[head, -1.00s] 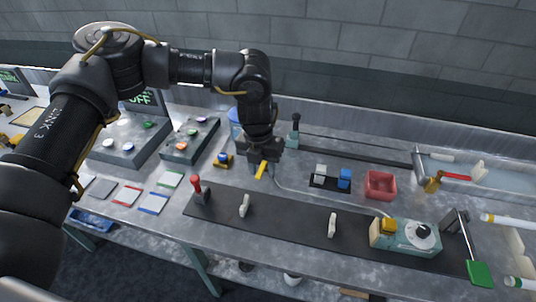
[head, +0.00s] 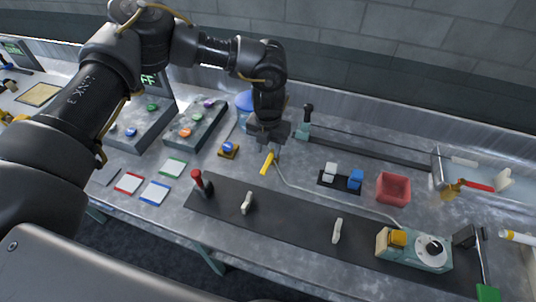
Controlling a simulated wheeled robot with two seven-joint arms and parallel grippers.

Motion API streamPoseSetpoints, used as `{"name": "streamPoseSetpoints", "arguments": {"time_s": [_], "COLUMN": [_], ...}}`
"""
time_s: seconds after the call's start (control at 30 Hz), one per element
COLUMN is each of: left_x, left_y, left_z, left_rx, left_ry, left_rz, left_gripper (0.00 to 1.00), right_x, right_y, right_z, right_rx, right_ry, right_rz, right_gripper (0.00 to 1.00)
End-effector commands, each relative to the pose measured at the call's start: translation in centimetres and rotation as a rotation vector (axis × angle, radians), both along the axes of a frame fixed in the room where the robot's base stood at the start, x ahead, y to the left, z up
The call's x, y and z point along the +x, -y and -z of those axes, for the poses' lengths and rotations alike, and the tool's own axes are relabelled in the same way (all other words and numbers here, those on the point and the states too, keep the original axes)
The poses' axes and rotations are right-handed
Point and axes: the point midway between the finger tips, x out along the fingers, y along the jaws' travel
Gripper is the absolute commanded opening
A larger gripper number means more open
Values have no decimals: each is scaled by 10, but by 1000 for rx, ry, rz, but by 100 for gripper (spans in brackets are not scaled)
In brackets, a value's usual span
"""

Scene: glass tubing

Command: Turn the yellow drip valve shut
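The yellow drip valve handle (head: 267,164) shows in the head view as a short slanted lever, left of the middle of the bench. A thin grey tube runs from beside it to the right. My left gripper (head: 268,136) is just above and behind the handle in the picture, pointing down. A small gap seems to show between them; I cannot tell whether they touch. The fingertips are dark and small, so their opening is unclear. The handle's upper end and the valve body are partly hidden by the gripper. My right gripper is out of view.
A blue container (head: 243,103) stands behind my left gripper. A yellow-based blue button (head: 228,150) lies to the left. A dark mat (head: 290,222) with a red lever (head: 199,182) is in front. A red bin (head: 393,188) and a teal device (head: 418,252) are to the right.

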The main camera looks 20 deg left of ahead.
Motion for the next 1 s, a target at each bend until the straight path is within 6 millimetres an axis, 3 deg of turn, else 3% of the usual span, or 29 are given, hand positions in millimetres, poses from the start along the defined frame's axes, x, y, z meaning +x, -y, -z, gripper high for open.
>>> {"name": "streamPoseSetpoints", "arguments": {"time_s": [0.3,0.7,1.0], "left_x": [-1,0,0], "left_y": [-1,-2,-2], "left_z": [43,52,52], "left_rx": [-1,0,-1], "left_ry": [-1,0,0], "left_rz": [-3,-3,-3], "left_gripper": [38,38,0], "right_x": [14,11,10], "right_y": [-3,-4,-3], "right_z": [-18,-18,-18], "right_rx": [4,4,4], "right_ry": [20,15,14], "right_rz": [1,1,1], "right_gripper": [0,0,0]}}
